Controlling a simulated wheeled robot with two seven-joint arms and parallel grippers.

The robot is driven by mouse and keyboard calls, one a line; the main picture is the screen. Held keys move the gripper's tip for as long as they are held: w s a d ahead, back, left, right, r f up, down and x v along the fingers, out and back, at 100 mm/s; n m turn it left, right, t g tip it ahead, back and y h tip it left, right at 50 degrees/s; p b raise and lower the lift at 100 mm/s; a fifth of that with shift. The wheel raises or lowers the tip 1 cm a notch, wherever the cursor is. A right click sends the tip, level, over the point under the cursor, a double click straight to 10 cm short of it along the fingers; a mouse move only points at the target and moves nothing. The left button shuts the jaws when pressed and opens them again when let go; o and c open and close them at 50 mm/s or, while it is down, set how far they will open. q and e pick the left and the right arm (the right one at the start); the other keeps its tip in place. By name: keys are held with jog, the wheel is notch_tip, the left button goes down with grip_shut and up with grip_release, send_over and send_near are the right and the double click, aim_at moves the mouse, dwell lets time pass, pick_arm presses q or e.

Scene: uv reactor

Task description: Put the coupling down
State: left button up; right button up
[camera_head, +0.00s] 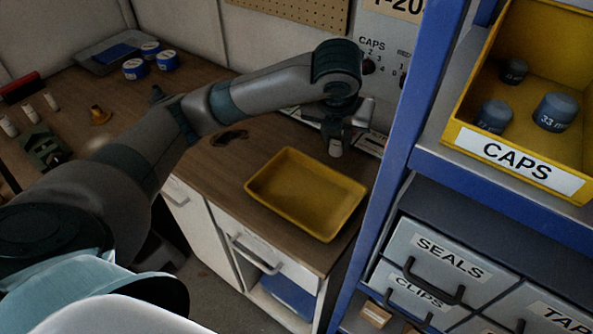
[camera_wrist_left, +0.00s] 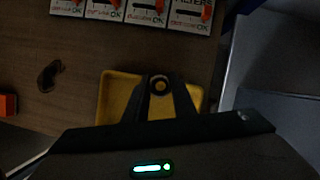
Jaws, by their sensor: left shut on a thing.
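My left gripper (camera_head: 336,138) is shut on the coupling (camera_head: 336,148), a small pale grey piece that shows just below the fingers. In the left wrist view the coupling (camera_wrist_left: 159,85) appears as a ring with a dark hole, between the fingertips of my left gripper (camera_wrist_left: 160,90). The gripper is above the counter, near the back corner of an empty yellow tray (camera_head: 300,192). In the left wrist view the tray (camera_wrist_left: 109,96) lies behind and below the fingers. The coupling looks held in the air. My right gripper is out of view.
A blue shelf post (camera_head: 408,130) stands close on the right, with a yellow caps bin (camera_head: 463,137) and labelled drawers. A dark flat object (camera_head: 230,137) lies on the counter (camera_head: 205,165) left of the tray. Blue-topped containers (camera_head: 135,69) stand far left.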

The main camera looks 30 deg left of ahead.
pick_arm(q)
jog(key=s+a+f, duration=0.1)
jog(key=a+f, duration=0.1)
jog(key=a, duration=0.1)
jog(key=s+a+f+p, duration=0.1)
jog(key=s+a+f, duration=0.1)
jog(key=a, duration=0.1)
jog(key=s+a+f+p, duration=0.1)
jog(key=a, duration=0.2)
jog(key=shift+s+f, duration=0.15)
jog(key=shift+f, duration=0.25)
jog(key=shift+f, duration=0.1)
notch_tip(320, 180, down, 3)
jog(key=shift+f+p, duration=0.15)
jog(key=shift+p, duration=0.35)
jog(key=shift+f, duration=0.3)
jog(key=o, duration=1)
